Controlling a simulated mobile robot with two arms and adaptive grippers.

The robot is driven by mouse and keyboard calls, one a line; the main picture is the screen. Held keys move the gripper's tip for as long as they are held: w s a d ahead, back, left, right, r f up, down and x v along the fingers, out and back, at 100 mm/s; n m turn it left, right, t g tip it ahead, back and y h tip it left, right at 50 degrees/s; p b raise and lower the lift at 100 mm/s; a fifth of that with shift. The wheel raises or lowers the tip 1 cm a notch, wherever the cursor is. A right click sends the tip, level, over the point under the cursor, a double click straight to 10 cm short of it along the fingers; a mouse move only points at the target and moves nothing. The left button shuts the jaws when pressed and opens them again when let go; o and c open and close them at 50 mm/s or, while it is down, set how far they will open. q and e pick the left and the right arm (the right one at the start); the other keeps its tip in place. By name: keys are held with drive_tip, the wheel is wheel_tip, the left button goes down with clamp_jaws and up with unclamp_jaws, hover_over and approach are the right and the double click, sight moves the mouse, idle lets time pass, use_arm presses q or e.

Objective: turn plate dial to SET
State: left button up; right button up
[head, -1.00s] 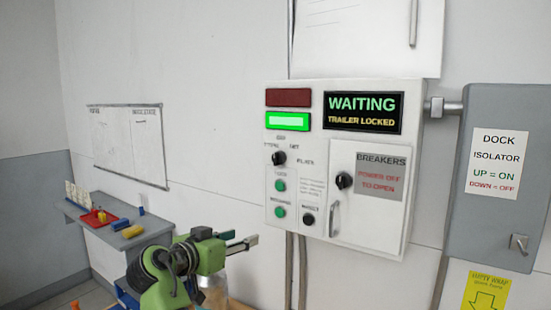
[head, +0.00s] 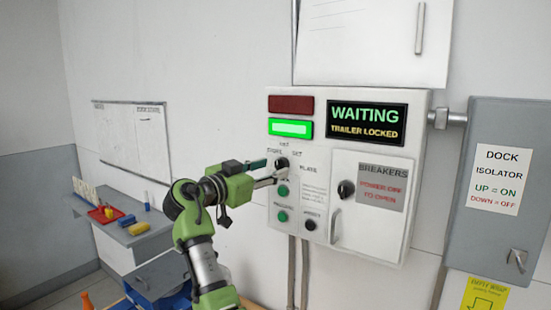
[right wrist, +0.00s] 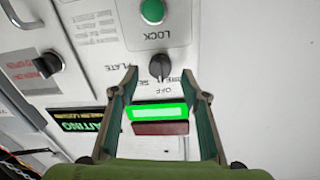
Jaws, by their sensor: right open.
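The plate dial (head: 282,163) is a black knob at the upper left of the white control panel (head: 300,240), above a green button. It also shows, upside down, in the right wrist view (right wrist: 160,66), with OFF beside it and partly hidden STORE and SET labels. Its pale pointer line seems to face OFF. My right gripper (head: 276,170) is open at the panel's left side. In the right wrist view its fingers (right wrist: 160,74) stand apart on either side of the dial; contact cannot be told. My left gripper is not in view.
The panel display (head: 367,123) reads WAITING, TRAILER LOCKED. A lit green lamp (head: 290,128) sits above the dial. A breaker door (head: 365,235) with a handle is to the right, then a grey isolator box (head: 490,250). A shelf (head: 140,238) stands left.

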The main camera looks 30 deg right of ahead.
sight(280, 163)
drive_tip(key=shift+p+x, duration=0.4)
drive_tip(key=shift+x, duration=0.65)
drive_tip(key=shift+w+d, duration=0.15)
drive_tip(key=shift+d, duration=0.2)
